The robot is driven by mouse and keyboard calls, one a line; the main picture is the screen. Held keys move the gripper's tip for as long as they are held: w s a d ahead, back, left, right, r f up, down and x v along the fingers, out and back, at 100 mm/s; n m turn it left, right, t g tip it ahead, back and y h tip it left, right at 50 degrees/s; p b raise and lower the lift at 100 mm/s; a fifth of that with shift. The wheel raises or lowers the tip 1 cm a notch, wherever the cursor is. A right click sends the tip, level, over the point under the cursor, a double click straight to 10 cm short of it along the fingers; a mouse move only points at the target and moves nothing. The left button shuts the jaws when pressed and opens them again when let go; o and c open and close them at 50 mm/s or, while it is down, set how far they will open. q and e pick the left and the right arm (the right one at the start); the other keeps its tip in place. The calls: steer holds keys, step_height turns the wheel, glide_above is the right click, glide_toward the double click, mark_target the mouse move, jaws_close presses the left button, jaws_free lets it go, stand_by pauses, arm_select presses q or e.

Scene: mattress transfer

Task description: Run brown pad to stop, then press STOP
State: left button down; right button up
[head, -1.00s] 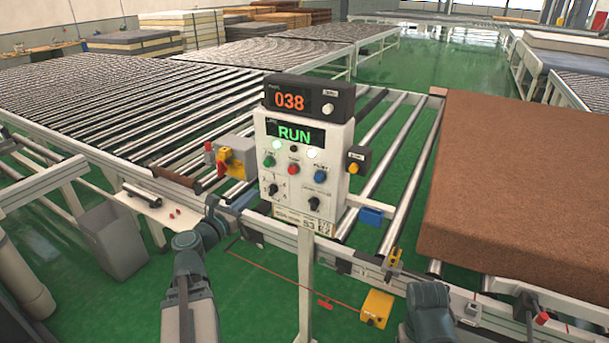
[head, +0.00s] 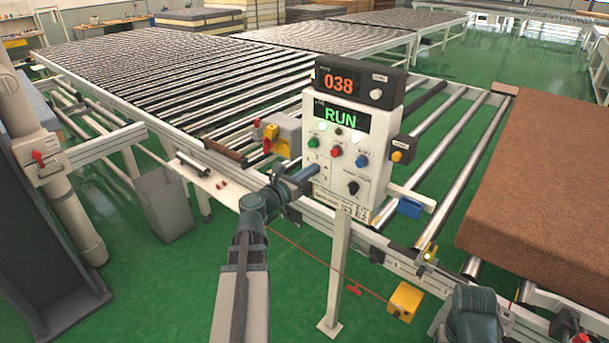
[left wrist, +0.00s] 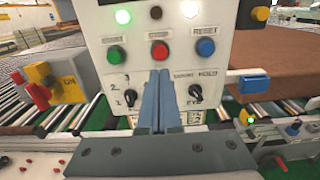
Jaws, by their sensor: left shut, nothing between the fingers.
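The brown pad (head: 550,165) lies flat on the roller line at the right; its left edge also shows in the left wrist view (left wrist: 283,48). The white control panel (head: 334,165) stands on a post, with RUN lit green and 038 on the display (head: 338,83) above. The red STOP button (head: 336,153) sits between a green and a blue button. My left gripper (head: 306,178) is shut and empty at the panel's lower left. In the left wrist view its fingers point up towards the red STOP button (left wrist: 159,50), tips a little below it in the picture; contact cannot be told.
Bare rollers (head: 443,140) lie behind the panel. A grey box with a red-yellow switch (head: 282,136) sits left of the panel. A yellow box (head: 405,300) and a grey bin (head: 163,203) are lower down. A sensor with a lit yellow lamp (head: 428,255) is on the rail.

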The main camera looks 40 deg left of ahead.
mark_target(334, 154)
arm_select(q)
steer(key=w, duration=0.8)
steer(key=shift+w+d, duration=0.1)
steer(key=shift+d, duration=0.2)
steer(key=shift+w, duration=0.95)
steer(key=shift+d, duration=0.1)
steer(key=shift+s+d, duration=0.1)
steer(key=shift+s, duration=0.25)
steer(key=s+a, duration=0.1)
steer(key=s, duration=1.2)
steer(key=shift+s+a, duration=0.15)
steer(key=shift+s, duration=0.1)
